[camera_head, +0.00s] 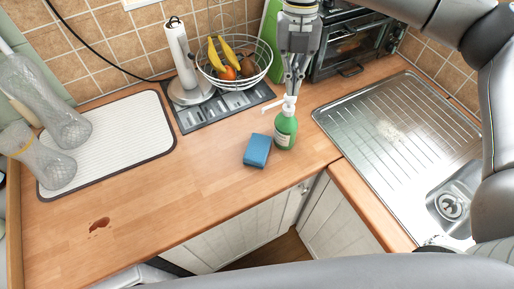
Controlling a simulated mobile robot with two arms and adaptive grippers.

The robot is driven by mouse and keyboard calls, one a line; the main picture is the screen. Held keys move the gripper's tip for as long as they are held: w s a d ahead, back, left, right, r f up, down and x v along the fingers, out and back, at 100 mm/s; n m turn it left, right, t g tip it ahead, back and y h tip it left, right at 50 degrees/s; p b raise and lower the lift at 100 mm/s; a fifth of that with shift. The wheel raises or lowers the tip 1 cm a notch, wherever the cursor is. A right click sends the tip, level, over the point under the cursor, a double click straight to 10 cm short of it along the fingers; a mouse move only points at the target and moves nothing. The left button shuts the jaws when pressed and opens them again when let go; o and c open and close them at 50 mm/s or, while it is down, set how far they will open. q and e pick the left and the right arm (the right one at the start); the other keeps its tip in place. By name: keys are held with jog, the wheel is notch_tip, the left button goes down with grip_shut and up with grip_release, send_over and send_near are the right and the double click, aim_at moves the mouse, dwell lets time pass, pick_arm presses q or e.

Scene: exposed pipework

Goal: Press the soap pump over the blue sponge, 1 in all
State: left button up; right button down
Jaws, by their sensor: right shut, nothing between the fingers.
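A green soap bottle with a white pump (286,130) stands upright on the wooden counter. Its nozzle points left, toward the space above the blue sponge (257,150). The sponge lies flat on the counter just left of the bottle. My right gripper (291,92) points down directly above the pump, shut and empty. Its fingertips are at the top of the pump head; I cannot tell whether they touch it. My left gripper is not in view.
A wire fruit basket (262,72) and a paper towel holder (183,60) stand behind. A toaster oven (352,45) is at the back, and a metal sink (385,125) lies right. A white drying mat (110,135) is left. The middle-left counter is clear except for a brown spill (99,224).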

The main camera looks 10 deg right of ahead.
jog(key=shift+f, duration=0.2)
jog(key=shift+f+b, duration=1.2)
jog(key=shift+f, duration=0.3)
jog(key=shift+r, duration=0.2)
jog(key=shift+r+p, duration=0.9)
jog(key=shift+r, duration=0.55)
notch_tip(320, 180, up, 6)
jog(key=p, duration=0.3)
